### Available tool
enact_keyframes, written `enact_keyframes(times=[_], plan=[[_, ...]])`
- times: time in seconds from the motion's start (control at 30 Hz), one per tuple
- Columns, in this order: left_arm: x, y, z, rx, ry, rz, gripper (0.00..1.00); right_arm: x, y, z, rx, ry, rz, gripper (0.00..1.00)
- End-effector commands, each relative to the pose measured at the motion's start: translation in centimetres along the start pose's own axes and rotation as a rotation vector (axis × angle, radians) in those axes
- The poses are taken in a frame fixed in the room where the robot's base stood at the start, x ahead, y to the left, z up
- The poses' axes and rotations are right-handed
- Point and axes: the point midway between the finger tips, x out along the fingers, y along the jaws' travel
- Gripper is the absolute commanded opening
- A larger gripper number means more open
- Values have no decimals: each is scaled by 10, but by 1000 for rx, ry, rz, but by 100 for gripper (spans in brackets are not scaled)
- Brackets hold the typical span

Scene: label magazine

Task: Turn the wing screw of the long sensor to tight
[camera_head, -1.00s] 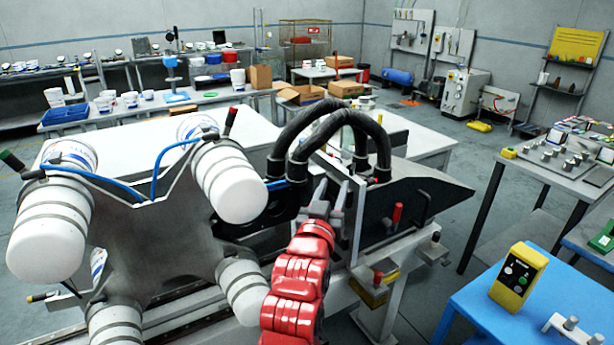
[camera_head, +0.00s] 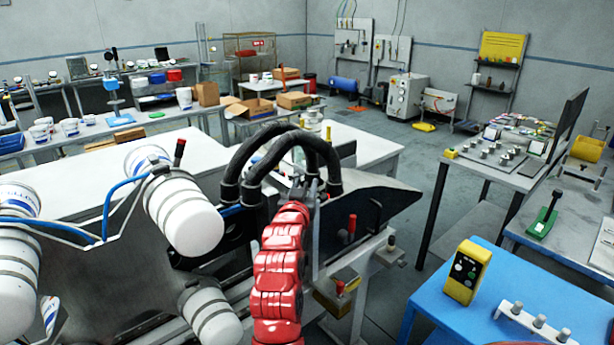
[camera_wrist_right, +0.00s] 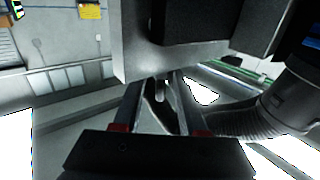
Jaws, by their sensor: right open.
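My right gripper (camera_head: 312,192), at the end of a red arm, is at the metal plate beside the black hoses of the machine. In the right wrist view its two fingers (camera_wrist_right: 157,95) are apart. A small light pin (camera_wrist_right: 161,90) shows between them, under a grey block with a dark box (camera_wrist_right: 210,22); I cannot tell whether it is the wing screw. Neither the wing screw nor the long sensor can be made out for certain in the head view, where the arm and hoses cover much of that spot. My left gripper is not in view.
A star-shaped metal wheel with white buckets (camera_head: 185,215) stands left of my arm. Black hoses (camera_head: 285,145) arch just behind the gripper. Red-handled knobs (camera_head: 351,224) stand to its right. A blue table (camera_head: 430,285) with a yellow control box (camera_head: 467,271) is at front right.

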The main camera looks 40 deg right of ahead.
Motion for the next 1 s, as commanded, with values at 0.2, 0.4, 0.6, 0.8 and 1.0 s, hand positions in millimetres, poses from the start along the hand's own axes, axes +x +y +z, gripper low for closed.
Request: enact_keyframes(times=[0.2,0.4,0.6,0.8,1.0], plan=[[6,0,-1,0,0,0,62,22,0,0,-1,-2,1,41],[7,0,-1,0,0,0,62,26,0,0,0,-1,0,41],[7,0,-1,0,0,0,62,26,0,0,0,0,0,36],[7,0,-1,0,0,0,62,26,0,0,0,0,0,0],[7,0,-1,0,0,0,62,25,0,0,0,0,0,0]])
